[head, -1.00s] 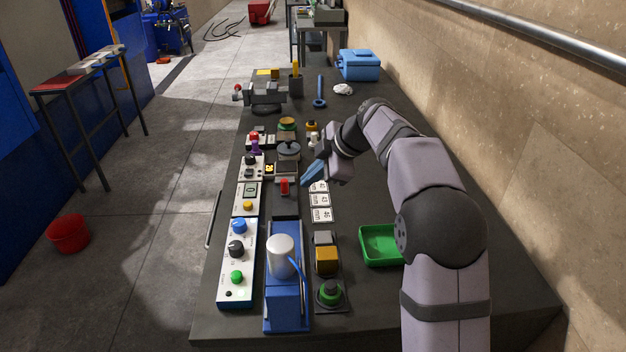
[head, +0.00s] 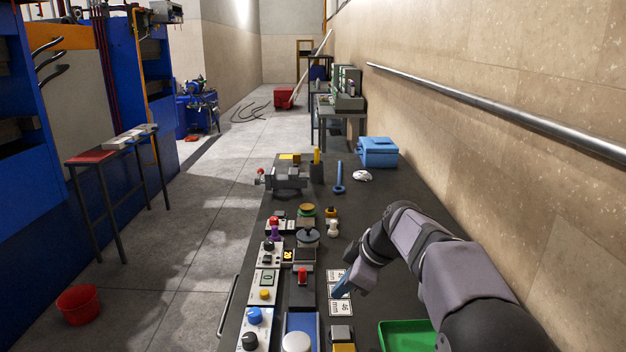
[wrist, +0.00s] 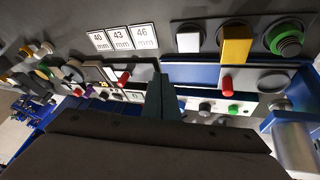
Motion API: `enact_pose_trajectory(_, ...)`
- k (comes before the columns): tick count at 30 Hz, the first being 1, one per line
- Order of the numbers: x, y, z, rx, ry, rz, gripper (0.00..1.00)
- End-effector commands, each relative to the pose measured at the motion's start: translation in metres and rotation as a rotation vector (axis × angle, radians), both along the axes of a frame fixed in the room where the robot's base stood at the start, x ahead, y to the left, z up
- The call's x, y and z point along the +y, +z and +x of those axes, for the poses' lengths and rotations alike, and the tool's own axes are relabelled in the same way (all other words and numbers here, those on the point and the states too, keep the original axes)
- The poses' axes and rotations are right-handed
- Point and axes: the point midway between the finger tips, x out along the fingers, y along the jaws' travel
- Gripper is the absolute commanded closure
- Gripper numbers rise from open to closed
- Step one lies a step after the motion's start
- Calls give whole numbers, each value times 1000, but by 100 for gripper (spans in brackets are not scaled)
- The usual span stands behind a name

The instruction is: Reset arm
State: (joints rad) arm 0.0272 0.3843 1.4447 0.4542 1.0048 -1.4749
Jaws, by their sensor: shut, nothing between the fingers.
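My gripper (head: 343,287) is at the end of my arm, over the white number cards (head: 334,276) on the dark bench (head: 385,215). Its blue-grey fingers are together and hold nothing. In the wrist view my gripper (wrist: 161,95) points past the cards, which read 40, 43 and 46 (wrist: 122,38). It looks apart from the bench top, but its exact height cannot be told.
Left of the cards stand control boxes with knobs (head: 258,325) and a scale-like device (head: 304,255). A green tray (head: 405,328) lies near my arm. A vise (head: 288,178) and a blue box (head: 377,152) stand farther back. The bench's right side is mostly clear.

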Motion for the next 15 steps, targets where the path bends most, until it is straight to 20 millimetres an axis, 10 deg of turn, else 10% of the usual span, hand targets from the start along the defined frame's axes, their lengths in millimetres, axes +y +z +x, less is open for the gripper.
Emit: enact_pose_trajectory(15, -52, -49, -172, 381, -913, -1, 100)
